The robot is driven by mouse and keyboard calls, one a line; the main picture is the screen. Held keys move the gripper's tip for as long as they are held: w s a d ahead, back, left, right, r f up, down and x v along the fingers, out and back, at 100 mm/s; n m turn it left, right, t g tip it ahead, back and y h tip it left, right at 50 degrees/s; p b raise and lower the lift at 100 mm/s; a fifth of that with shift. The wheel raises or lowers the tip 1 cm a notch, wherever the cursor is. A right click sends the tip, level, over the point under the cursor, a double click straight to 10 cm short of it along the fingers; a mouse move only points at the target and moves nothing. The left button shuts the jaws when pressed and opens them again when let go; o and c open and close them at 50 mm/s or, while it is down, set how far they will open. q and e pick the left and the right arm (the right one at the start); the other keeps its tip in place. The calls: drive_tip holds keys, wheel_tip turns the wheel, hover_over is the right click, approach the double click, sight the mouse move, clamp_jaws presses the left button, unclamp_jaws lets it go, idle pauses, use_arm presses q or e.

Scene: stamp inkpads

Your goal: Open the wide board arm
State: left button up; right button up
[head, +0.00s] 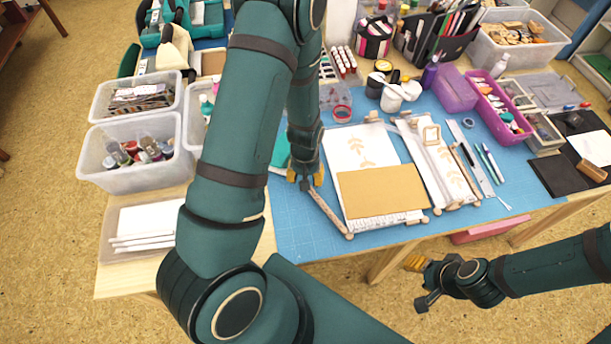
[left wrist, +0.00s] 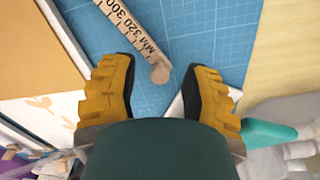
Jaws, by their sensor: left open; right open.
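The wide board (head: 358,140) lies on the blue mat, a white sheet with leaf prints and a tan sheet (head: 380,192) on it. Its wooden arm (head: 330,213) slants out left from the board's front left corner, over bare mat. In the left wrist view the arm (left wrist: 132,28) shows ruler marks and a round end. My left gripper (head: 305,180) is open by the arm's far end; in the left wrist view (left wrist: 158,92) that end lies between the fingertips, with gaps either side. My right gripper (head: 418,284) is open and empty before the table's front edge.
A narrower board (head: 440,165) with its own wooden bar lies right of the wide one. Clear bins (head: 135,150) stand left, and pots, pens and a purple basket (head: 500,115) behind and right. Bare blue mat (head: 295,235) lies left of the arm.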

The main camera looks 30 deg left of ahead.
use_arm(q)
drive_tip(key=shift+r, duration=0.1)
wheel_tip(320, 180, up, 12)
idle(0.5)
wheel_tip(320, 180, down, 12)
drive_tip(key=m+b, duration=0.6)
drive_tip(key=m, duration=1.2)
drive_tip(key=shift+b, duration=0.4)
clamp_jaws()
